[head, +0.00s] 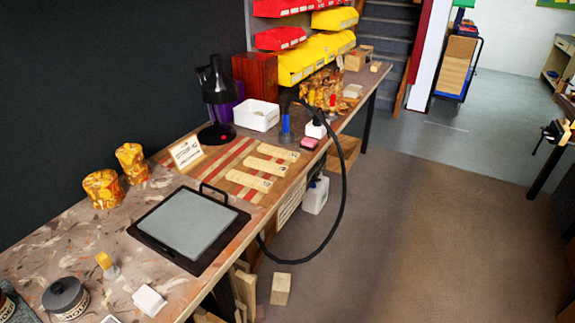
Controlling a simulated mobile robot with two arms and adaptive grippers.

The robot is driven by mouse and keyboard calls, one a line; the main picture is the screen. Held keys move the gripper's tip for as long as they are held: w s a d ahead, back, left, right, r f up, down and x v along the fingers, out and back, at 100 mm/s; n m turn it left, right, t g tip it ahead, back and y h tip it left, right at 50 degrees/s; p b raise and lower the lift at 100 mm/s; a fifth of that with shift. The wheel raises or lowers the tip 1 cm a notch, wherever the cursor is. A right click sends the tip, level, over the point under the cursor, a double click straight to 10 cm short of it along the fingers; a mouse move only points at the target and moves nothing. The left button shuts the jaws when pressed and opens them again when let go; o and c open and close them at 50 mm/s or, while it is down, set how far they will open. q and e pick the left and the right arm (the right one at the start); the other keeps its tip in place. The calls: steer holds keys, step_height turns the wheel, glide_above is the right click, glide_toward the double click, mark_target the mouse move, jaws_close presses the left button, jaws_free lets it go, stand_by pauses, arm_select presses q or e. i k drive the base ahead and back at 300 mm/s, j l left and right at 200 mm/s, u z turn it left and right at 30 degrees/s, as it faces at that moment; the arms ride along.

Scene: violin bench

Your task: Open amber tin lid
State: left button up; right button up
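No thing in the head view can be surely read as the amber tin. A round pot (66,297) with a dark grey knobbed lid and a lettered band stands at the near left of the bench; its lid appears to be on. Two amber-yellow mottled cylinders stand further back by the dark wall: a wider one (102,189) and a slimmer one (132,163). I cannot tell whether they have lids. Neither of my grippers is in view.
The long bench (55,240) runs from near left to far right. A black-framed grey plate (187,225) lies mid-bench. A small yellow-topped item (105,262) and white block (150,300) are near the pot. A black hose (343,190) loops over the front edge. Floor right is open.

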mark_target(314, 83)
steer(key=i+l+u, duration=0.2)
steer(key=u, duration=0.25)
steer(key=i+l+u, duration=0.25)
steer(key=u, duration=0.2)
steer(key=l, duration=0.05)
